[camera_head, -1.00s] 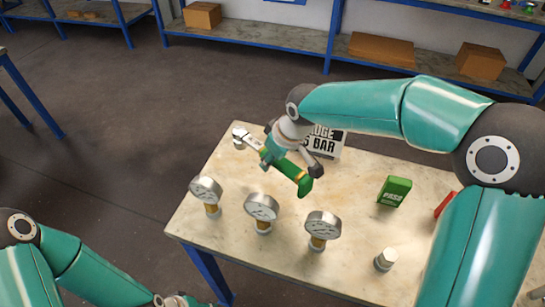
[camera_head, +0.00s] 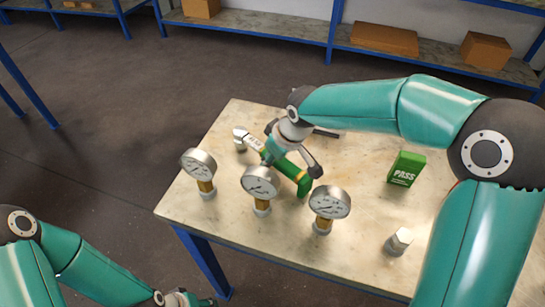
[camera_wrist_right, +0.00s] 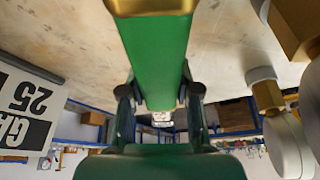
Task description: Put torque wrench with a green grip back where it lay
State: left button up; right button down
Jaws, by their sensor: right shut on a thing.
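The torque wrench with a green grip (camera_head: 303,184) is in my right gripper (camera_head: 288,163), which is shut on it. In the right wrist view the green grip (camera_wrist_right: 155,50) runs between the fingers (camera_wrist_right: 160,95). My left gripper (camera_head: 180,298) is at the bottom edge, mostly cut off; its jaws do not show.
Three pressure gauges (camera_head: 260,182) stand along the table's (camera_head: 360,160) front edge, close to the grip. A green PASS block (camera_head: 406,169) and a metal fitting (camera_head: 398,241) stand to the right. A gauge sign (camera_wrist_right: 30,110) shows in the wrist view.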

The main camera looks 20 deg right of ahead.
jog(key=shift+f+b, duration=0.4)
dwell(0.5)
jog(key=c, duration=0.8)
grip_release()
jog(key=shift+o, duration=0.3)
